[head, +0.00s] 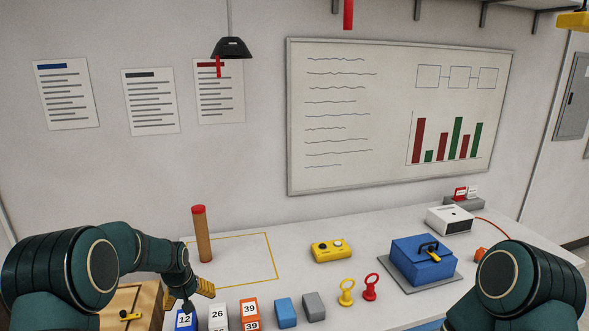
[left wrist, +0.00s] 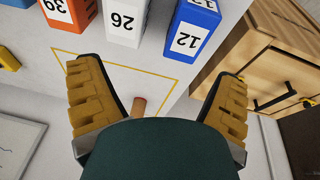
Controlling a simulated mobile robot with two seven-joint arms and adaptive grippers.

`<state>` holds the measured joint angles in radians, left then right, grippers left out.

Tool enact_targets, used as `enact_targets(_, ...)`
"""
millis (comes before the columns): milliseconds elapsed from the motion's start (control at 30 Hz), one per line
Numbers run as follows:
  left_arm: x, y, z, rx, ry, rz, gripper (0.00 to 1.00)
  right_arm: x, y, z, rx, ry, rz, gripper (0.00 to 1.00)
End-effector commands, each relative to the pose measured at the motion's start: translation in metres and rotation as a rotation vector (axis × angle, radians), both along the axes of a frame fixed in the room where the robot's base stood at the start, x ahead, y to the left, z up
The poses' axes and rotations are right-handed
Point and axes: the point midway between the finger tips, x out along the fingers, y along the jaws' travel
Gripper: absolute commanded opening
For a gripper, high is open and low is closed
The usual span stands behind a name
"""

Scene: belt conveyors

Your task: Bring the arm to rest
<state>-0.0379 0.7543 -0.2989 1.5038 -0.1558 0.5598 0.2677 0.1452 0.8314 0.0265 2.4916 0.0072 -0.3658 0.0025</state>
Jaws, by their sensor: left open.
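My left arm comes in from the left in the head view and bends down at the wrist. My left gripper (head: 196,296) is near the table's front left, close to the numbered blocks. In the left wrist view the left gripper (left wrist: 157,74) has its two yellow fingers spread wide, with nothing held between them. My right arm (head: 518,285) shows at the lower right of the head view, but its gripper is out of view.
Blocks marked 12 (head: 186,319), 26 (head: 217,315) and 39 (head: 249,309) stand in front. A red-topped brown cylinder (head: 202,236) stands by a yellow outline. A wooden cabinet (head: 137,299) is beside the left gripper. A blue box (head: 422,260) stands at right.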

Motion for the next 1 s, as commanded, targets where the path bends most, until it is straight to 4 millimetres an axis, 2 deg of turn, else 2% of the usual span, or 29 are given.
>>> enact_targets(33, -0.016, -0.014, -0.031, -0.026, 0.017, -0.02, 0.91, -0.001, 0.0, -0.007, -0.001, 0.002, 0.001, 0.47)
enact_targets(167, -0.063, -0.054, -0.095, -0.093, 0.036, -0.077, 0.91, -0.002, 0.001, -0.019, -0.001, 0.006, 0.003, 0.47)
enact_targets(200, -0.08, -0.066, -0.113, -0.114, 0.042, -0.091, 0.91, -0.002, 0.001, -0.023, -0.002, 0.007, 0.003, 0.47)
enact_targets(267, -0.107, -0.086, -0.138, -0.143, 0.049, -0.114, 0.91, -0.003, 0.001, -0.029, -0.002, 0.008, 0.003, 0.47)
enact_targets(400, -0.179, -0.128, -0.183, -0.209, 0.068, -0.16, 0.91, -0.004, 0.002, -0.043, -0.004, 0.01, 0.005, 0.47)
enact_targets(500, -0.23, -0.153, -0.2, -0.245, 0.077, -0.185, 0.91, -0.004, 0.002, -0.051, -0.004, 0.013, 0.006, 0.47)
enact_targets(600, -0.27, -0.169, -0.208, -0.268, 0.084, -0.203, 0.91, -0.005, 0.003, -0.057, -0.005, 0.013, 0.007, 0.47)
enact_targets(700, -0.295, -0.179, -0.21, -0.282, 0.087, -0.218, 0.91, -0.005, 0.003, -0.061, -0.006, 0.014, 0.007, 0.47)
enact_targets(800, -0.308, -0.182, -0.21, -0.287, 0.088, -0.223, 0.91, -0.005, 0.003, -0.062, -0.006, 0.014, 0.008, 0.47)
enact_targets(1000, -0.31, -0.183, -0.209, -0.287, 0.086, -0.224, 0.91, -0.005, 0.003, -0.061, -0.006, 0.014, 0.008, 0.47)
